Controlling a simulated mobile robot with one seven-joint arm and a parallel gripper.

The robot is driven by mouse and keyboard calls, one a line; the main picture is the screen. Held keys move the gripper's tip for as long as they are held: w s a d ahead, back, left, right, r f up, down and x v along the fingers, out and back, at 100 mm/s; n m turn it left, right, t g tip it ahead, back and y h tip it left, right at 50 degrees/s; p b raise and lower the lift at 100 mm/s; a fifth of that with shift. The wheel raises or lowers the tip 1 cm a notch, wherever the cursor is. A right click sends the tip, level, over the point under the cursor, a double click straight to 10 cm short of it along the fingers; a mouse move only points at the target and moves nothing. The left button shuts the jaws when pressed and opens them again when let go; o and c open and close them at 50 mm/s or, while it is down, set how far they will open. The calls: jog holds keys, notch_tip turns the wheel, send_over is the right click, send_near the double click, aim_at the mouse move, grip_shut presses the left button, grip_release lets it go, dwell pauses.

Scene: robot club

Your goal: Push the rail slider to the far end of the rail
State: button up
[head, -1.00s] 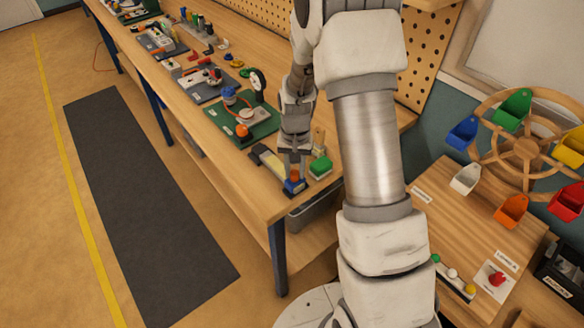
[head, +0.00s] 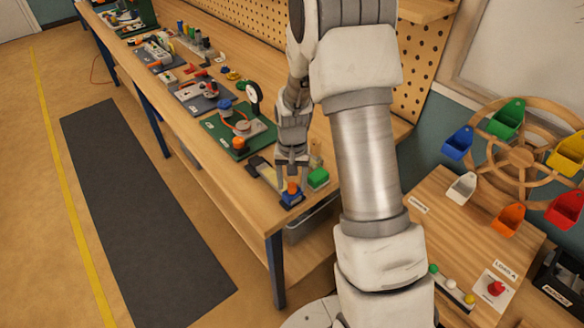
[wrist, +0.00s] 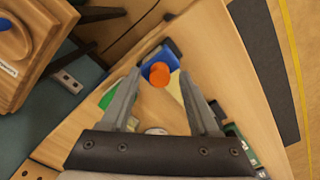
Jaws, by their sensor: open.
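The rail slider is a blue block with an orange knob (head: 291,190). It sits at the near end of a short rail with a yellow strip (head: 268,175), close to the bench's front corner. In the wrist view the orange knob (wrist: 159,74) shows just ahead of and between the fingertips, with the blue block around it. My gripper (head: 292,170) is open and empty, just above and behind the knob in the head view. Its fingers (wrist: 159,82) are spread either side of the knob's line in the wrist view. I cannot tell whether they touch it.
A green block (head: 318,179) stands just right of the rail. A green board with a round dial (head: 254,92) lies further back, with other gadgets along the workbench (head: 262,216). A side table with a bucket wheel (head: 519,157) stands at right.

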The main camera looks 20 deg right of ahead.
aim_at(292, 186)
notch_tip(292, 186, up, 17)
dwell(0.4)
jog(key=shift+r, duration=0.1)
jog(key=s+a+r+n+t, duration=0.1)
jog(key=s+r, duration=0.4)
jog(key=s, duration=0.6)
jog(key=s+a+r+n+t, duration=0.2)
jog(key=s+r, duration=0.4)
jog(key=s, duration=0.5)
jog(key=shift+n+t, duration=0.8)
jog(key=shift+t, duration=0.5)
jog(key=shift+r, duration=0.1)
